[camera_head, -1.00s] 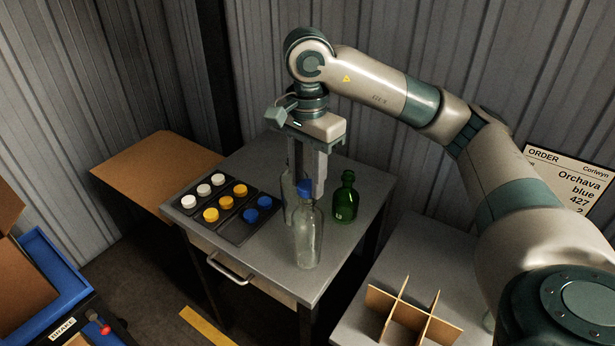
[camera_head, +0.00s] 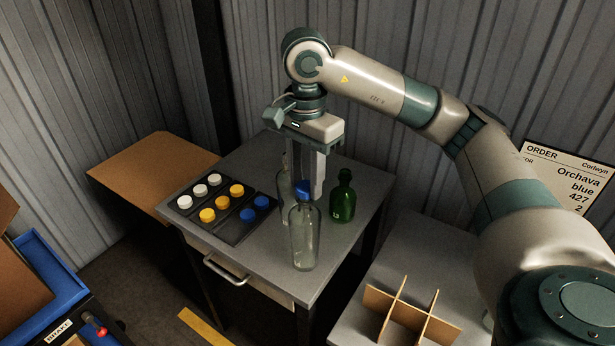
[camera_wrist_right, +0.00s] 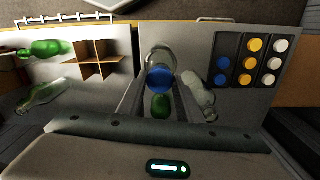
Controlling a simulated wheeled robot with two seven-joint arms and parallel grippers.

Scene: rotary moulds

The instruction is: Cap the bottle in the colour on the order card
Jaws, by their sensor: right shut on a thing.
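My right gripper (camera_head: 304,190) points down and is shut on a blue cap (camera_head: 303,188). The cap is over the mouth of the front clear bottle (camera_head: 304,242), which stands upright on the grey table. I cannot tell whether cap and bottle touch. In the right wrist view the cap (camera_wrist_right: 160,78) overlaps the bottle (camera_wrist_right: 160,54). A second clear bottle (camera_head: 285,200) is partly hidden behind the gripper fingers. A green bottle (camera_head: 343,198) stands to the right. The order card (camera_head: 570,178) on the right reads "Orchava blue 427"; my arm partly covers it. My left gripper is out of view.
A dark cap tray (camera_head: 233,232) at the table's left holds white, yellow and two blue caps, with an empty blue-row place. A cardboard divider (camera_head: 400,312) is on the lighter surface at right. The wrist view shows bottles lying there, one green (camera_wrist_right: 45,48).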

